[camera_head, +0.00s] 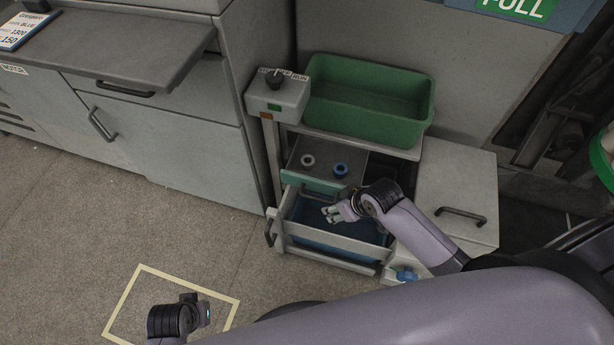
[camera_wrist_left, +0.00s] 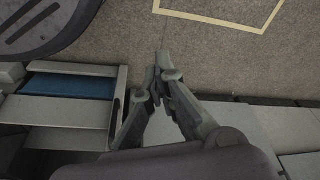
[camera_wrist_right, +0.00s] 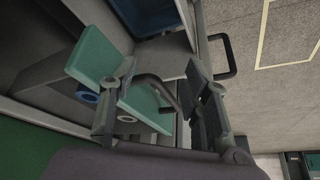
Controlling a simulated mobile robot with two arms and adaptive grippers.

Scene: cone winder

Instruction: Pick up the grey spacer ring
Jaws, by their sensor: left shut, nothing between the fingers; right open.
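The grey spacer ring (camera_head: 308,160) lies on the grey floor of the upper drawer, left of a blue ring (camera_head: 341,170). In the right wrist view the grey ring (camera_wrist_right: 127,118) shows partly behind the drawer's green front (camera_wrist_right: 97,58). My right gripper (camera_head: 332,213) is open and empty over the lower drawer, in front of the green front. In its wrist view, the dark handle (camera_wrist_right: 158,88) of the green front shows between the fingers. My left gripper (camera_head: 204,312) is shut and empty, low over the floor at the front left; its fingertips meet in its wrist view (camera_wrist_left: 162,62).
The lower drawer (camera_head: 335,240) stands open with a blue inside. A green bin (camera_head: 370,125) and a switch box (camera_head: 278,95) stand on top of the unit. A grey cabinet (camera_head: 170,140) is at left. Open floor with a yellow outline (camera_head: 140,268) lies at front left.

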